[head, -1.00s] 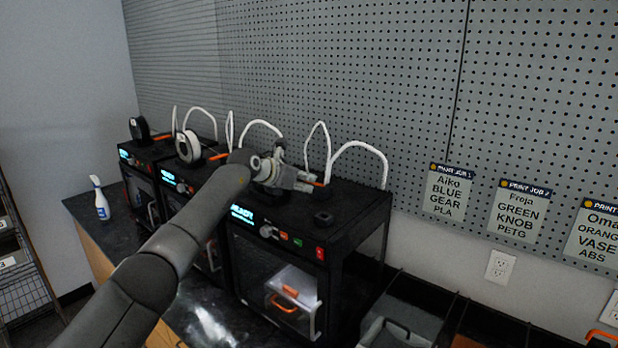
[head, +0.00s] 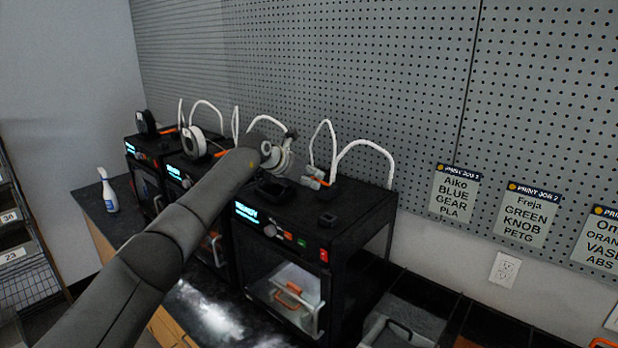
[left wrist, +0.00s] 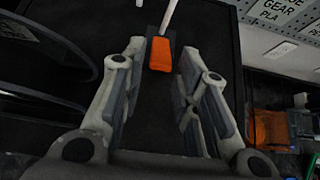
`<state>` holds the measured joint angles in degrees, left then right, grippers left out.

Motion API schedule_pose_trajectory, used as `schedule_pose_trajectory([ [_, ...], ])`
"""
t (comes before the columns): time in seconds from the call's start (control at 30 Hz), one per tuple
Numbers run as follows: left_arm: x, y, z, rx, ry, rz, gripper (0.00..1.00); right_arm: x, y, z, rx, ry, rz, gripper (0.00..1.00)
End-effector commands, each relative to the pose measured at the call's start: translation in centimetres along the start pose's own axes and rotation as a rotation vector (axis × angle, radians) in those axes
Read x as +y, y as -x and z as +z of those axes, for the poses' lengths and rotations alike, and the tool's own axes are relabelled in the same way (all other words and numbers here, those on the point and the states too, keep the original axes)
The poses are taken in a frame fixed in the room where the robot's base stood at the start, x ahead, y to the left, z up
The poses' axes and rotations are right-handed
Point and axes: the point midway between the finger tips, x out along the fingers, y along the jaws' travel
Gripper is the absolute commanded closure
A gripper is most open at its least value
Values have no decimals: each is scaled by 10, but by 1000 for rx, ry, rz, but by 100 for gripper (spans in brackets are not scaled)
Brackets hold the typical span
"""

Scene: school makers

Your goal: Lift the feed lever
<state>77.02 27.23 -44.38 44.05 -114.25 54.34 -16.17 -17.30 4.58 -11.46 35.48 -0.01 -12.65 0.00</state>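The feed lever (left wrist: 160,54) is a small orange tab on a dark base, with a white tube rising behind it. It sits on top of the nearest black printer (head: 289,222), where its orange end (head: 317,184) shows small at my gripper's tip in the head view. My left gripper (head: 306,180) is over the printer top. In the left wrist view my left gripper (left wrist: 161,62) is open, with one finger on each side of the lever and a visible gap to each. Whether the lever is raised is hard to tell. My right gripper is not in view.
Two more black printers (head: 146,160) with spools stand to the left. White tubes (head: 366,144) arch above the printers. A pegboard wall (head: 350,70) is close behind. A white spray bottle (head: 109,190) stands at the counter's left end. Grey bins (head: 395,335) are at lower right.

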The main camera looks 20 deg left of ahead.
Motion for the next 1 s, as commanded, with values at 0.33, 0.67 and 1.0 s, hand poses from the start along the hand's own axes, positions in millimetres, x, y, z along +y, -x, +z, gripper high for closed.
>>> schedule_pose_trajectory([
  [0.33,0,0,0,0,-1,0,59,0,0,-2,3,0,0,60],
  [0.67,1,20,1,-3,-3,1,59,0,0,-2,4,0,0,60],
  [1.0,1,68,0,-2,-2,2,59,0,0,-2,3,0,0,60],
])
